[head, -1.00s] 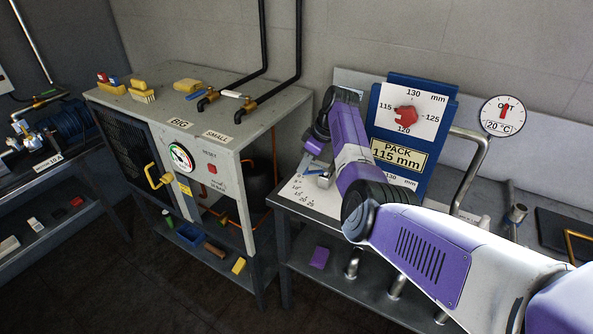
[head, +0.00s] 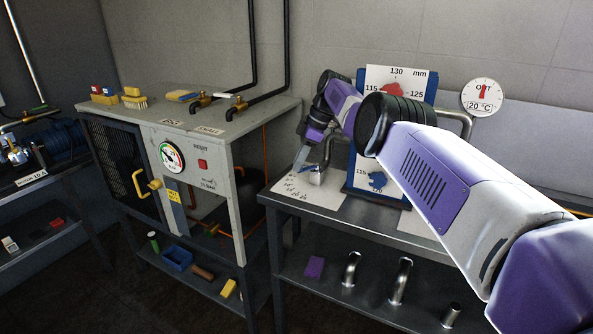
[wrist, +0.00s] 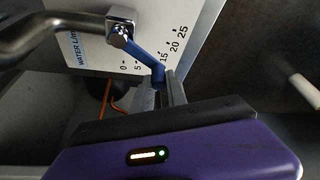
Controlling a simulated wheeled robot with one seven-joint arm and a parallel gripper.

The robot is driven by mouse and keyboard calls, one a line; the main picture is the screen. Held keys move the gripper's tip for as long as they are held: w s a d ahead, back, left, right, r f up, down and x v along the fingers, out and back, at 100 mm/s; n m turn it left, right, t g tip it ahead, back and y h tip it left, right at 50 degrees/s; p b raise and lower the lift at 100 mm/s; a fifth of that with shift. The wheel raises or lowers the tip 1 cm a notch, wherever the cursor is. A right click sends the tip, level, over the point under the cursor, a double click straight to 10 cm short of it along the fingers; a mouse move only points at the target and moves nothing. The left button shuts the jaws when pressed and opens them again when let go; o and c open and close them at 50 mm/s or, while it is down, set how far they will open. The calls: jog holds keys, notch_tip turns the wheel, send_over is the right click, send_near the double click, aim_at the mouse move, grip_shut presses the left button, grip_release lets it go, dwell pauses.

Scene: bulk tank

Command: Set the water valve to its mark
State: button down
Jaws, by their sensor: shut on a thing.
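The water valve is a chrome pipe and square body (wrist: 120,27) with a blue lever (wrist: 148,60), in the wrist view. A white scale card (wrist: 90,50) marked "WATER L/min" lies under it, with 0, 5, 15, 20 and 25 readable. The lever slants down right across the card, its tip close beside the 15. My gripper (wrist: 163,82) is shut on the lever near its tip, and the fingers and lever cover part of the scale. In the head view my gripper (head: 305,150) is above the card at the bench's left end. I see no separate setting mark.
A board with a red pointer (head: 393,90) and a blue pointer (head: 377,180) stands behind my arm. A round temperature dial (head: 483,97) is at right. The grey cabinet (head: 225,180) with gauge and yellow handle stands left of the bench.

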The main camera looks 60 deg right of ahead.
jog(key=shift+s+a+f, duration=0.1)
jog(key=shift+a, duration=0.15)
dwell(0.3)
jog(key=c, duration=1.3)
grip_release()
jog(key=shift+d, duration=0.1)
notch_tip(320, 180, up, 20)
jog(key=p, duration=1.5)
